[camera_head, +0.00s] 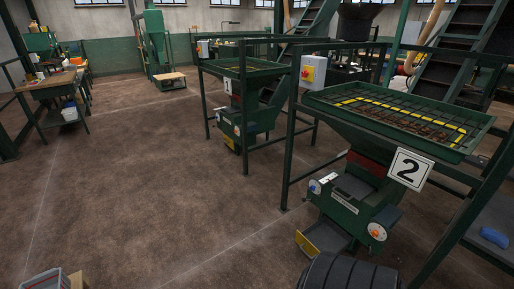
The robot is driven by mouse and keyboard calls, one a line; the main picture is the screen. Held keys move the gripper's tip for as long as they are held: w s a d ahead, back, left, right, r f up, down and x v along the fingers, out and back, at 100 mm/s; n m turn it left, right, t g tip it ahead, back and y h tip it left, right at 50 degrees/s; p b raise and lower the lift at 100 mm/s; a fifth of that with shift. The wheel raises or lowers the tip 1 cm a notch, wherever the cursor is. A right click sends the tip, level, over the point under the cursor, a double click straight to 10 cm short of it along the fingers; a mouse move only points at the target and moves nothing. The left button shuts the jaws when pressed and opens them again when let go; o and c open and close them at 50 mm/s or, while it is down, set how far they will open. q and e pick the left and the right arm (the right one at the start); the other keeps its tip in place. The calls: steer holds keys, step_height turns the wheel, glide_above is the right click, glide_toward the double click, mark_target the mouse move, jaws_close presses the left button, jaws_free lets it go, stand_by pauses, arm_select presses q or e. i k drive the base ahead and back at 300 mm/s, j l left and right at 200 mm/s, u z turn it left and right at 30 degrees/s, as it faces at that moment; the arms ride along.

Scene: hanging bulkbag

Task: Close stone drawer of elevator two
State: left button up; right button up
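Elevator two (352,200) is the dark green machine at the right, marked with a white "2" sign (409,169). At its foot, a grey tray-like drawer (328,235) with a yellow-marked front (306,244) sticks out toward the lower left, low over the floor. It looks like the stone drawer, standing open. Its inside is too small to make out. A round dial with an orange centre (377,231) is on the machine's near side. Neither of my grippers is in view.
A grated hopper (403,115) and green rails stand above elevator two. A similar machine (244,125) stands behind it. A black ribbed object (350,273) at the bottom edge is close to the drawer. A grey crate (47,280) is at the bottom left. The brown floor (150,180) at left is clear.

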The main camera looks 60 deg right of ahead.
mark_target(324, 235)
steer(key=z, duration=2.5)
